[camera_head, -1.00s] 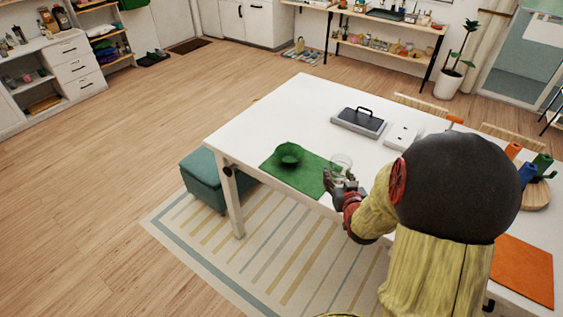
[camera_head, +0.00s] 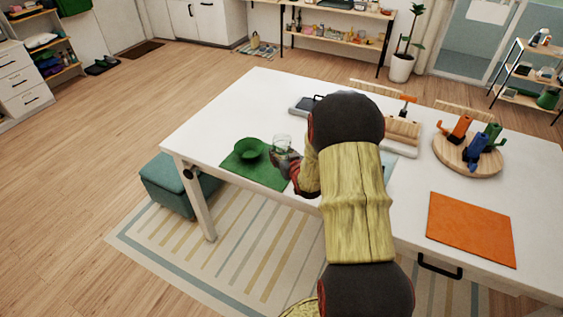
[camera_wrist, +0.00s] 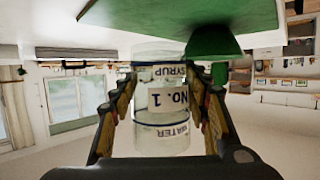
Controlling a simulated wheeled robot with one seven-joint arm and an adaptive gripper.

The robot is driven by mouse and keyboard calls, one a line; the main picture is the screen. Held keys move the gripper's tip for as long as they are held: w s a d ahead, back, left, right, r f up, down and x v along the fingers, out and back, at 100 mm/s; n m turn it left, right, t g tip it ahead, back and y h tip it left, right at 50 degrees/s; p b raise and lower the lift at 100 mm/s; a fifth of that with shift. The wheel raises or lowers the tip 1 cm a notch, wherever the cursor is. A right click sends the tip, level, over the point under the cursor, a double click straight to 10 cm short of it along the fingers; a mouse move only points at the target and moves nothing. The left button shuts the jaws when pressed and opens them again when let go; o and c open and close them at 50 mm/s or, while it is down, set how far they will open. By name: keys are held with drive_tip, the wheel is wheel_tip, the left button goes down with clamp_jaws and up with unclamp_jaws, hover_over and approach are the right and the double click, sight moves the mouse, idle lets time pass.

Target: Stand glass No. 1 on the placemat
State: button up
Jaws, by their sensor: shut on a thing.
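Glass No. 1 (camera_head: 282,143) is clear; its "NO. 1" label and blue lines show in the wrist view (camera_wrist: 168,98). My gripper (camera_head: 284,157) is shut on it, with a finger on each side in the wrist view (camera_wrist: 162,112). The glass looks roughly upright at the right part of the green placemat (camera_head: 241,172), right of the green bowl (camera_head: 250,152) on that mat. In the wrist view the mat (camera_wrist: 150,14) and bowl (camera_wrist: 215,42) appear at the top, close to the glass's end. I cannot tell whether the glass touches the mat.
An orange mat (camera_head: 470,230) lies bare at the table's right. A round wooden board (camera_head: 468,165) holds blue, orange and green items. My arm hides the table's middle. The table's left end (camera_head: 200,130) is clear.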

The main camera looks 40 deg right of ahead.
drive_tip(key=shift+w+d+f, duration=0.35)
drive_tip(key=shift+w+f, duration=0.1)
drive_tip(key=shift+f, duration=0.25)
drive_tip(key=shift+w+f+b, duration=0.1)
drive_tip(key=shift+f+b, duration=0.35)
drive_tip(key=shift+f, duration=1.1)
drive_tip(key=shift+f, duration=0.15)
drive_tip(key=o, duration=1.3)
drive_tip(key=shift+c, duration=0.2)
drive_tip(key=shift+o, duration=0.3)
